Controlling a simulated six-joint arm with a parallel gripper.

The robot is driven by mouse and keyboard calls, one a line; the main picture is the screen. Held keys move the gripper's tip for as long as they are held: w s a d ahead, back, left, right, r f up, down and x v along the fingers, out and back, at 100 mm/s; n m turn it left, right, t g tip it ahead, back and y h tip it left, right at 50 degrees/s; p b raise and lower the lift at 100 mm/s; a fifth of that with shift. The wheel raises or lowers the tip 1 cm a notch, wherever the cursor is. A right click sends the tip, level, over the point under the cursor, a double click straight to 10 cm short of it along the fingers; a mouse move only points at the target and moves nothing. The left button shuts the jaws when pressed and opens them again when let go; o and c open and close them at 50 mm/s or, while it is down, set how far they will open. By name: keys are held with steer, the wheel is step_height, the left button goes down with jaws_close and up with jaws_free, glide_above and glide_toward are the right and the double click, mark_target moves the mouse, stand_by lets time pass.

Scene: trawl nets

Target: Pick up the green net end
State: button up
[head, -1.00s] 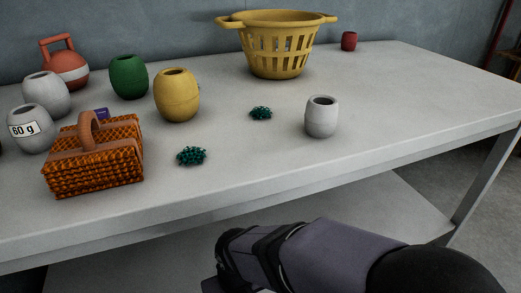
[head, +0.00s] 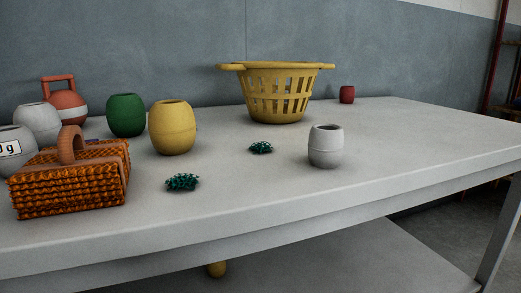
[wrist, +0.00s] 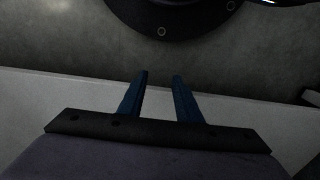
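Two small dark green net ends lie on the grey table in the head view. One net end (head: 182,182) is near the front, just right of the wicker basket. The other net end (head: 261,148) lies farther back, between the yellow pot and the light grey pot. My gripper (wrist: 159,78) shows only in the wrist view. Its two blue fingers are apart with nothing between them. No net end shows in the wrist view.
An orange wicker basket (head: 75,184), a yellow pot (head: 173,130), a green pot (head: 127,116) and grey pots stand at the left. A yellow slatted basket (head: 277,98) stands at the back. A light grey pot (head: 325,148) stands right of the net ends. The table's right side is clear.

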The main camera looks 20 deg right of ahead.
steer(key=o, duration=0.4)
